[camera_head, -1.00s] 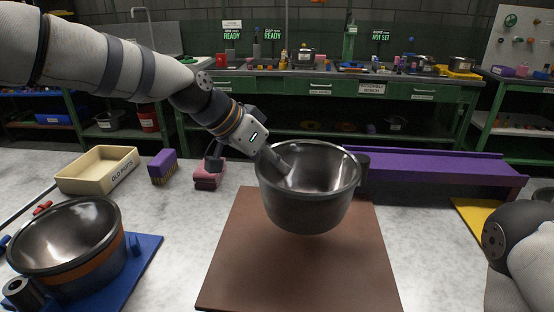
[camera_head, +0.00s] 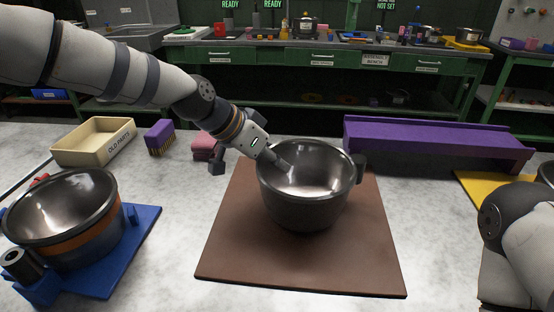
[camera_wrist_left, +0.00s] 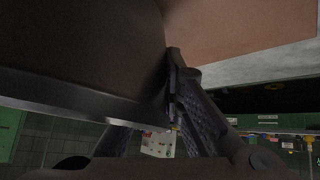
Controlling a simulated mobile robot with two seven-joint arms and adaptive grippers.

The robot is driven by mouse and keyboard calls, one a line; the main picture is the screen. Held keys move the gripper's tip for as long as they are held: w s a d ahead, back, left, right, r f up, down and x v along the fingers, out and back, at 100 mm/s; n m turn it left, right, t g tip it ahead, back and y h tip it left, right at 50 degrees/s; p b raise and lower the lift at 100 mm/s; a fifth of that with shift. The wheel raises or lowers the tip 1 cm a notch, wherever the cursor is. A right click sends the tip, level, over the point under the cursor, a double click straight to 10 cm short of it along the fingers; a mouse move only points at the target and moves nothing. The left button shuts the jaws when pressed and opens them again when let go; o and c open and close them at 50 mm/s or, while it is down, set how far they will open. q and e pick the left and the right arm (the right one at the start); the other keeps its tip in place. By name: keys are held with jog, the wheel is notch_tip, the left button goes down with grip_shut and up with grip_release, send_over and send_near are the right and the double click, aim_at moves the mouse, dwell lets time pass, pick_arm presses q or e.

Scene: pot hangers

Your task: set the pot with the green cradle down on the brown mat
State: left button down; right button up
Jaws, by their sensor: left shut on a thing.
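A dark steel pot (camera_head: 312,208) with a black handle at its right stands upright over the middle of the brown mat (camera_head: 240,265). Its base is on the mat or just above it; I cannot tell which. No green cradle shows on it. My left gripper (camera_head: 281,165) is shut on the pot's left rim. In the left wrist view the fingers (camera_wrist_left: 178,90) meet the rim beside the dark pot wall (camera_wrist_left: 80,45), with the mat (camera_wrist_left: 245,25) behind. My right gripper is out of view; only part of my right arm shows at the right edge.
Another pot with an orange band (camera_head: 75,245) stands on a blue mat (camera_head: 135,255) at the left. A cream tray (camera_head: 95,143), a purple brush (camera_head: 159,136) and pink sponges (camera_head: 205,146) lie behind. A purple ledge (camera_head: 430,142) and a yellow mat (camera_head: 480,190) are at right.

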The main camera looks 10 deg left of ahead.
pick_arm(q)
jog(key=shift+f, duration=0.5)
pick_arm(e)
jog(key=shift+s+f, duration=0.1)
pick_arm(q)
jog(key=c, duration=1.8)
grip_release()
jog(key=shift+o, duration=0.8)
jog(key=s+a+r+p, duration=0.1)
jog(key=s+a+r, duration=0.1)
jog(key=r, duration=0.7)
jog(key=s+a+r+p, duration=0.1)
jog(key=a+r, duration=0.3)
jog(key=r, duration=0.6)
jog(key=shift+s+a, duration=0.15)
jog(key=shift+s, duration=0.6)
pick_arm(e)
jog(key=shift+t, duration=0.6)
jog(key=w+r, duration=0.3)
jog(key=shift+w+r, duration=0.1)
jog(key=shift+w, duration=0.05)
